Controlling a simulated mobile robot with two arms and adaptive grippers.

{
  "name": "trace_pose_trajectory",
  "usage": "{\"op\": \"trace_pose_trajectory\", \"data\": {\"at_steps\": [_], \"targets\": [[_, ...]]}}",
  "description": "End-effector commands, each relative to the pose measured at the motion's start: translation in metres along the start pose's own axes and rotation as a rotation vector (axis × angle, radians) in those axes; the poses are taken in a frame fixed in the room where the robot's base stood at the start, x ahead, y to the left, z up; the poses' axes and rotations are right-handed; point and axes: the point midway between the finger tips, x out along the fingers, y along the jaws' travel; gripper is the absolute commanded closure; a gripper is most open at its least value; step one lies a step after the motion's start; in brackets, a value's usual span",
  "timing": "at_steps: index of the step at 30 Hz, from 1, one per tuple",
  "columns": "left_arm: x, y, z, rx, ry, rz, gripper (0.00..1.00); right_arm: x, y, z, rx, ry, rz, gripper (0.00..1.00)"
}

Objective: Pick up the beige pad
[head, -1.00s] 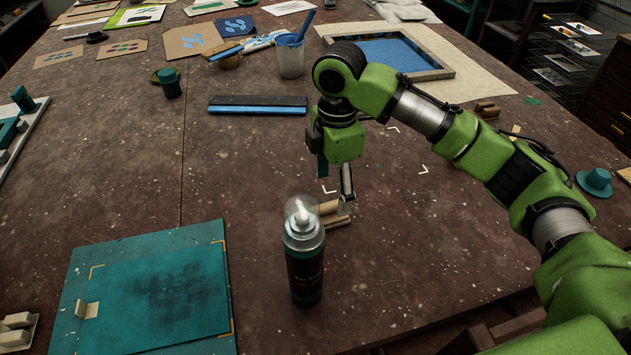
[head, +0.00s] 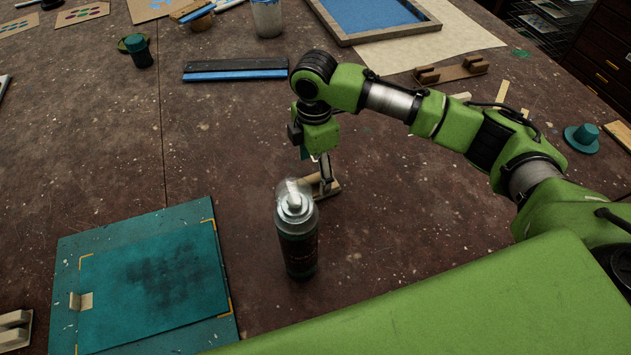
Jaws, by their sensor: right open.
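A small beige pad (head: 81,302) lies at the left edge of the dark-smudged teal sheet on the teal board, left in the head view. My right gripper (head: 318,172) is open and points down behind the spray bottle (head: 297,235), well to the right of that pad. A beige wooden piece (head: 326,188) lies under the right gripper, partly hidden by the bottle and the fingers. I cannot tell whether the fingers touch it. My left gripper is out of view.
The spray bottle stands upright between the teal board (head: 225,325) and my right arm. A black-and-blue squeegee (head: 235,70), a framed blue screen (head: 432,24) and a brown block piece (head: 450,72) lie further back. The table's middle left is clear.

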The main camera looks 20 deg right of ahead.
Motion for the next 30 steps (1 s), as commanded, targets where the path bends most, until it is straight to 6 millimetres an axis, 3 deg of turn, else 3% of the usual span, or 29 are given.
{"op": "trace_pose_trajectory", "data": {"at_steps": [3, 9, 17, 22, 30], "targets": [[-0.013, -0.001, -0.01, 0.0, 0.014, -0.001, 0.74, 0.016, -0.006, 0.0, 0.0, -0.002, -0.006, 0.32], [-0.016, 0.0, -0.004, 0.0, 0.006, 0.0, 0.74, 0.041, -0.006, 0.0, 0.0, -0.001, -0.002, 0.32], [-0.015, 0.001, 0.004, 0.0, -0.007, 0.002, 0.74, 0.044, -0.006, 0.0, 0.0, -0.001, -0.001, 0.32], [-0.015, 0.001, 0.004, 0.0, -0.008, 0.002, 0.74, 0.044, -0.006, 0.0, 0.0, -0.001, -0.001, 0.76], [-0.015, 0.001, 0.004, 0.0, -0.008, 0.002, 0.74, 0.043, -0.006, 0.0, 0.0, 0.0, 0.0, 0.77]]}}
